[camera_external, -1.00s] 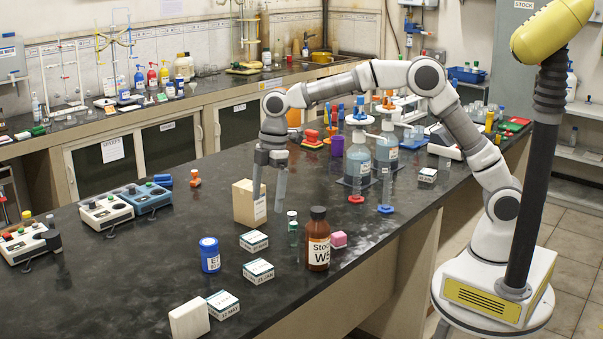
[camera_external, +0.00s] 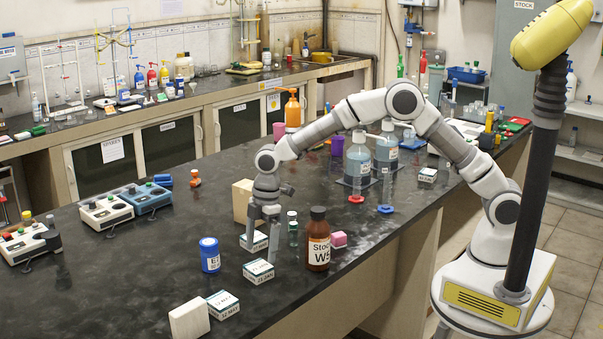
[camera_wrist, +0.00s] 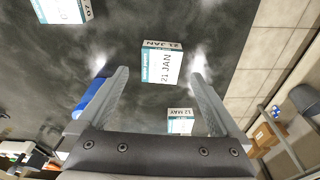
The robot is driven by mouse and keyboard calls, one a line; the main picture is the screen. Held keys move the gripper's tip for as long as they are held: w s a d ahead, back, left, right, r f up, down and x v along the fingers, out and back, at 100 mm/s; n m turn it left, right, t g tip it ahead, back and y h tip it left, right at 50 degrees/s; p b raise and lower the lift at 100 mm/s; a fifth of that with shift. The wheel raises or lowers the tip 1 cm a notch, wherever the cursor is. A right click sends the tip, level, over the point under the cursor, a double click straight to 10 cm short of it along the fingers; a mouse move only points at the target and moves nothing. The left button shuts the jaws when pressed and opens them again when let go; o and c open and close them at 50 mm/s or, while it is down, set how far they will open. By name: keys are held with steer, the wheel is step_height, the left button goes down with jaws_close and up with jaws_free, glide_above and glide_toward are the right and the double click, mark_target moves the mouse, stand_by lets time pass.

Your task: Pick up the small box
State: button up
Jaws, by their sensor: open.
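Several small white boxes with blue-green edges and dated labels lie on the dark bench. The middle one (camera_external: 258,272), marked 21 JAN in the wrist view (camera_wrist: 162,66), lies ahead of my gripper (camera_external: 261,252), between the fingertip lines. Another small box (camera_external: 250,242) is partly hidden behind a finger, and a third (camera_external: 222,305), marked 12 MAY in the wrist view (camera_wrist: 180,124), lies nearer the bench's front. My gripper is open and empty, with its fingers pointing down above the bench. Whether a fingertip touches a box is unclear.
A blue container (camera_external: 210,256) stands left. A cardboard box (camera_external: 241,200) is behind; a white block (camera_external: 189,320) is in front.

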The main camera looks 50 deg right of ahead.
mark_target(258, 266)
steer(key=f, duration=0.2)
steer(key=a+f, duration=0.1)
steer(key=f, duration=0.1)
steer(key=shift+f, duration=0.2)
steer(key=c, duration=1.3)
steer(key=shift+c, duration=0.2)
steer(key=shift+r, duration=0.1)
steer(key=shift+r, duration=0.5)
step_height(258, 266, up, 3)
steer(key=shift+f, duration=0.15)
steer(key=w+d+r, duration=0.1)
steer(key=d+r, duration=0.6)
steer(key=d, duration=0.4)
steer(key=shift+d+r, duration=0.15)
steer(key=shift+d, duration=0.15)
